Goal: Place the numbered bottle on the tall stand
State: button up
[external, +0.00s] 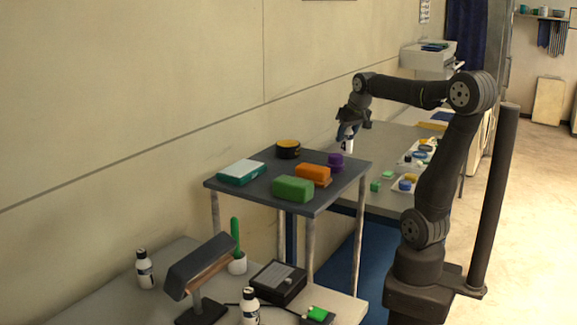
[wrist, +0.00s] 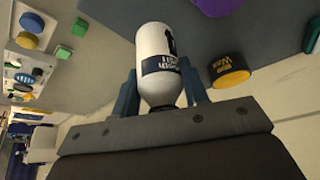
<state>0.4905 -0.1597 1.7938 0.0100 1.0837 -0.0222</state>
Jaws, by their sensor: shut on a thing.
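My gripper (external: 349,128) is shut on a white bottle with a dark label (wrist: 160,60). Blue fingers hold it on either side in the wrist view. Part of a large dark character and some lettering show on the bottle. In the external view the bottle (external: 348,146) shows small below the fingers, by the far right corner of the tall stand (external: 255,190). The stand has a dark grey top on pale legs. I cannot tell whether the bottle is over the top or just beyond its edge; no contact shows.
The stand top holds a black-and-yellow wax tin (external: 288,149), a purple cylinder (external: 335,161), an orange block (external: 313,175), a green block (external: 292,189) and a teal-and-white box (external: 241,172). A lower table in front holds two bottles and a lamp (external: 200,265).

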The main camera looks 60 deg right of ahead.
aim_at(347, 143)
jog(key=shift+f, duration=1.8)
jog(key=o, duration=1.1)
jog(key=shift+f, duration=0.15)
jog(key=shift+c, duration=0.2)
jog(key=shift+s+r, duration=0.1)
jog(key=shift+r, duration=0.4)
jog(key=v, duration=1.1)
jog(key=shift+s, duration=0.2)
